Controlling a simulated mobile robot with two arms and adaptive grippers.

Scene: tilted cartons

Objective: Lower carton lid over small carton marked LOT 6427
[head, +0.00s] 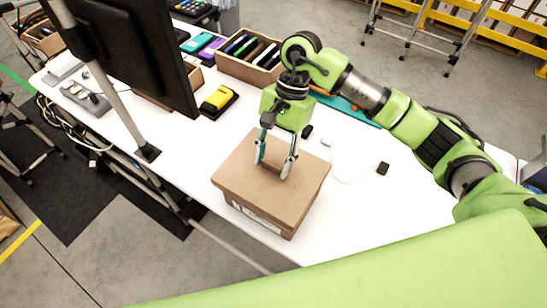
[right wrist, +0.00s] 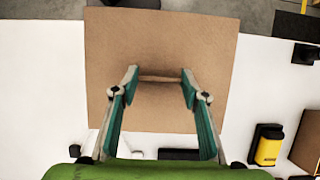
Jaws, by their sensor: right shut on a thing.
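A brown carton lid (head: 239,178) lies over the small carton (head: 282,232) at the near edge of the white table. The lid hides the carton's top and most of its sides. A white label shows low on the front side; its print is too small to read. My right gripper (head: 272,167) points down at the middle of the lid. In the right wrist view its fingers (right wrist: 160,76) stand at both ends of a narrow raised strip on the lid (right wrist: 205,35) and are shut on it. My left gripper is not in view.
A dark monitor (head: 135,50) on a stand rises at the left. A brown organizer box (head: 228,66) with several items and a yellow device (head: 216,99) sit farther back. A small black block (head: 383,168) lies right of the carton, with bare table around it.

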